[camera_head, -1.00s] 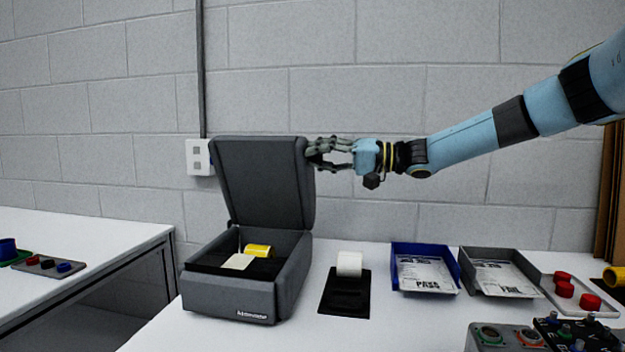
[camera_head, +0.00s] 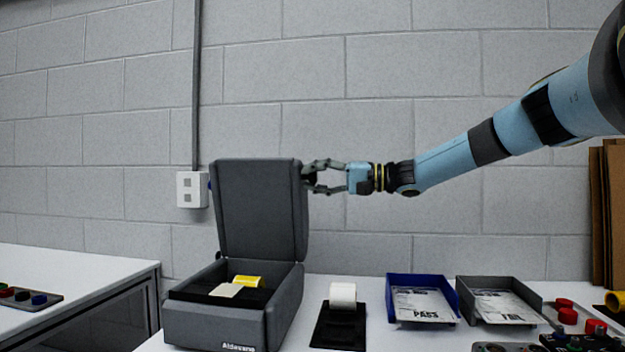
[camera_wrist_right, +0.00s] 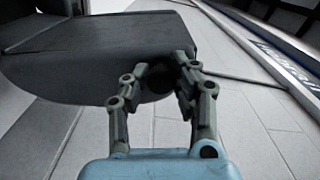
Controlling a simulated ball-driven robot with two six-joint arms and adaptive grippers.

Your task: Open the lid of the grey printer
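The grey printer (camera_head: 222,322) stands on the white table at centre left in the head view. Its lid (camera_head: 260,210) is raised and stands nearly upright, so the inside with a yellow roll (camera_head: 247,281) and a pale label shows. My right gripper (camera_head: 306,178) reaches in from the right at the lid's upper right edge. In the right wrist view, its fingertips (camera_wrist_right: 162,64) lie on either side of a dark rounded part at the edge of the lid (camera_wrist_right: 95,50), and look closed on it. My left gripper is out of view.
Right of the printer are a white roll on a black holder (camera_head: 340,312), a blue tray (camera_head: 388,302) marked PASS, and a grey tray (camera_head: 463,298). Red round parts (camera_head: 567,316) lie at far right. A block wall (camera_head: 340,70) stands behind.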

